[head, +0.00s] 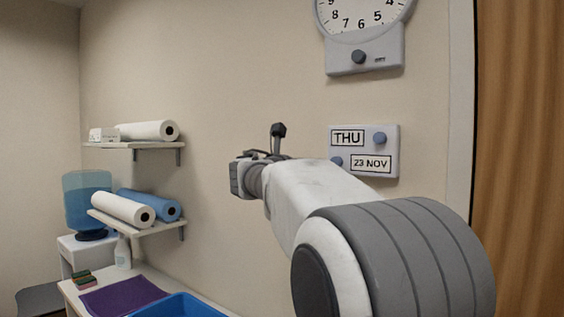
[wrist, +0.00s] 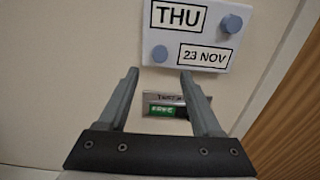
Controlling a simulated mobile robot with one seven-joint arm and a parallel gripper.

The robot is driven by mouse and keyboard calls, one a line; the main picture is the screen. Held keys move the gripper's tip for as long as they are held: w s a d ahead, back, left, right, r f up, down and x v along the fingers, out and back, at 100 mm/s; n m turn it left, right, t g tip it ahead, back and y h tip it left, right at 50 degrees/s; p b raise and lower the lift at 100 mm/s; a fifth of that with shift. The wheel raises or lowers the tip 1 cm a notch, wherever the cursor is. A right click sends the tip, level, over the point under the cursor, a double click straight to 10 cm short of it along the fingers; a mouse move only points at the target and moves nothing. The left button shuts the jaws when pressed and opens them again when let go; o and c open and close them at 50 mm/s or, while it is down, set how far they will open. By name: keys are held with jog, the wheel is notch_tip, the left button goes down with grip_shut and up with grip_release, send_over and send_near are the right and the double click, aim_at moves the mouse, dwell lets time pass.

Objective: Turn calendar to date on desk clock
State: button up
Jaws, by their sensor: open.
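The calendar (head: 364,146) is a pale panel on the wall. Its windows read THU and 23 NOV, with a blue knob (head: 379,138) at upper right and another (head: 336,161) at lower left. The calendar also shows in the wrist view (wrist: 192,35). A round white clock (head: 362,14) hangs on the wall above it, cut off at the top; its grey base (head: 366,55) has a dark knob. My gripper (wrist: 159,74) is open and empty, its fingertips below the calendar in the wrist view. In the head view my arm reaches left of the calendar.
A small plate with a green field (wrist: 166,110) sits between my fingers in the wrist view. A wooden door (head: 520,160) is at right. Shelves hold paper rolls (head: 122,209); a water cooler (head: 88,205) and blue tray (head: 178,306) are at left.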

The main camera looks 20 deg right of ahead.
jog(key=p+x, duration=0.1)
jog(key=x, duration=0.7)
jog(key=shift+w+d, duration=0.2)
jog(key=shift+d, duration=0.05)
grip_shut()
